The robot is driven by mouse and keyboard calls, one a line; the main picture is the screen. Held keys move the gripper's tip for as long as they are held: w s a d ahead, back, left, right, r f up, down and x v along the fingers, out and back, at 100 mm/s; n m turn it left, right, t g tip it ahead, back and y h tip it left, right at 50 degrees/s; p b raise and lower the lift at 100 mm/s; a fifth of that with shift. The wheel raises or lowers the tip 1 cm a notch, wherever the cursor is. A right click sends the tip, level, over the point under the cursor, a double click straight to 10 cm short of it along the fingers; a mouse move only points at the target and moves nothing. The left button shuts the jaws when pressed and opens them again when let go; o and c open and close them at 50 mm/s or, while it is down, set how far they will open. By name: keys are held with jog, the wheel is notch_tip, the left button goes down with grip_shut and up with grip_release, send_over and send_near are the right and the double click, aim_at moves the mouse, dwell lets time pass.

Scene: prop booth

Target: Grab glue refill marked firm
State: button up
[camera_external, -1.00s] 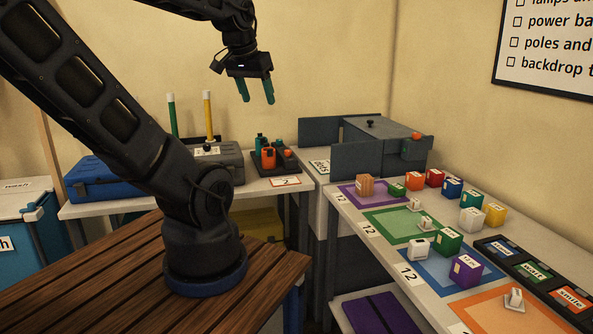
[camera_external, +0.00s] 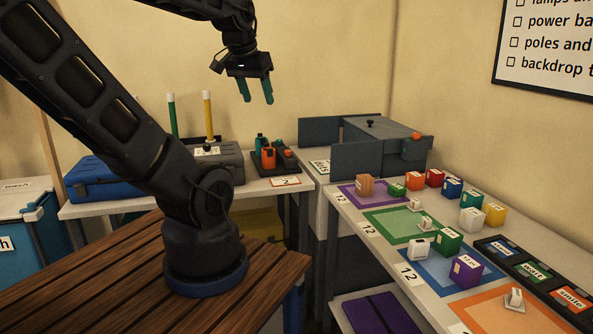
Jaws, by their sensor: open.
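My gripper (camera_external: 256,98) is open and empty, with its teal fingers pointing down. It hangs high in front of the back wall, above the back table and well apart from everything. I can read no label saying "firm", so I cannot tell which thing is the glue refill. Small coloured blocks, some with labels too small to read, stand on the right table, among them a purple block (camera_external: 466,271), a green block (camera_external: 448,241) and a white block (camera_external: 419,249). A dark holder (camera_external: 287,168) on the back table carries orange and teal items.
A blue case (camera_external: 100,178) and a grey case (camera_external: 226,163) lie on the back table. A grey cabinet (camera_external: 357,161) with open panels stands in the corner. A black tray (camera_external: 503,251) with labelled slots lies at the right. The air around my gripper is clear.

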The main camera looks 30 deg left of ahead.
jog(key=shift+w, duration=0.1)
jog(key=w+d+f+m+y, duration=0.1)
jog(key=w+d+f, duration=0.1)
jog(key=w, duration=0.4)
jog(key=w+d+f+m+y, duration=0.1)
jog(key=w+d, duration=0.1)
jog(key=w, duration=0.4)
jog(key=m+g+h, duration=0.2)
jog(key=m+h, duration=0.4)
jog(key=m, duration=0.2)
send_over(425, 218)
jog(key=s+a, duration=0.3)
notch_tip(425, 218, down, 26)
jog(key=shift+a+x, duration=0.15)
jog(key=shift+x, duration=2.45)
jog(key=shift+a+x, duration=0.15)
jog(key=shift+x, duration=2.5)
jog(key=shift+w, duration=0.2)
jog(key=shift+c, duration=0.2)
jog(key=c, duration=0.8)
